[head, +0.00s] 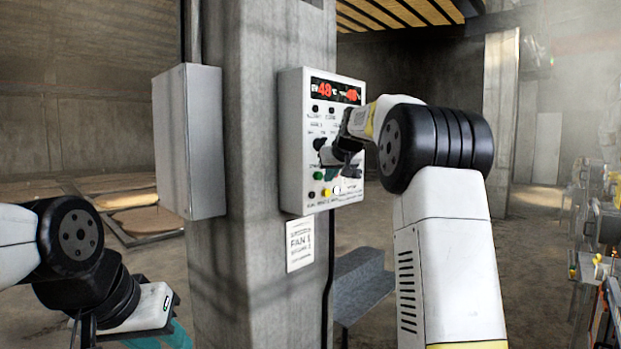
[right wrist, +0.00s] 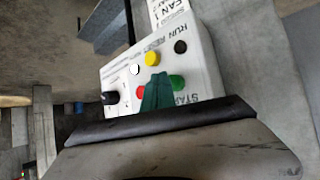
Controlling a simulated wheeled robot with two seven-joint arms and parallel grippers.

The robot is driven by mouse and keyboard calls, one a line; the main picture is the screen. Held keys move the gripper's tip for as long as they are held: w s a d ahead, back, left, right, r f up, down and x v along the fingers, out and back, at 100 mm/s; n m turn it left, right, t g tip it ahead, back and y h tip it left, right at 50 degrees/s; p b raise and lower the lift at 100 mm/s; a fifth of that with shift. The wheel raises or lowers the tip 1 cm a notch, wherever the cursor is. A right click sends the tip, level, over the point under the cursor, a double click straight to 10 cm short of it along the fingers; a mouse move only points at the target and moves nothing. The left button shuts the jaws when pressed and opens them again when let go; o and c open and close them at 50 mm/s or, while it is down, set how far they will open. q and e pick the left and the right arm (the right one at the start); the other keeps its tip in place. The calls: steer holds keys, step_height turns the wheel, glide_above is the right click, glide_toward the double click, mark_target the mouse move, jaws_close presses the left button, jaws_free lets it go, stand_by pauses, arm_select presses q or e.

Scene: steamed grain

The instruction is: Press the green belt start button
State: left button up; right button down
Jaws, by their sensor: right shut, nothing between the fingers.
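The white control panel (head: 295,120) is fixed to the concrete column and has red digits at its top. The green start button (head: 318,175) is on its lower left. It also shows in the right wrist view (right wrist: 177,82), beside a START label that is partly hidden. My right gripper (head: 346,168) is in front of the panel, right of the green button, shut and empty. Its teal fingertips (right wrist: 157,92) overlap the space between the green button and a red button (right wrist: 141,92); contact cannot be told. My left gripper (head: 165,335) is low at the left, partly cut off.
Near the green button are a yellow button (right wrist: 152,58), a white button (right wrist: 134,69), a black button (right wrist: 180,46) and a black knob (right wrist: 110,98). A grey box (head: 188,140) sits on the column left of the panel. A fan sign (head: 300,245) hangs below.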

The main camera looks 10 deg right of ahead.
steer(key=shift+w+a, duration=0.25)
steer(key=shift+w, duration=0.05)
steer(key=shift+w+a, duration=0.3)
steer(key=shift+w, duration=0.1)
stand_by(1.1)
stand_by(0.4)
steer(key=shift+s+d, duration=0.55)
steer(key=shift+s, duration=0.15)
steer(key=s+d, duration=0.1)
steer(key=s, duration=0.1)
steer(key=s+d, duration=0.2)
stand_by(0.7)
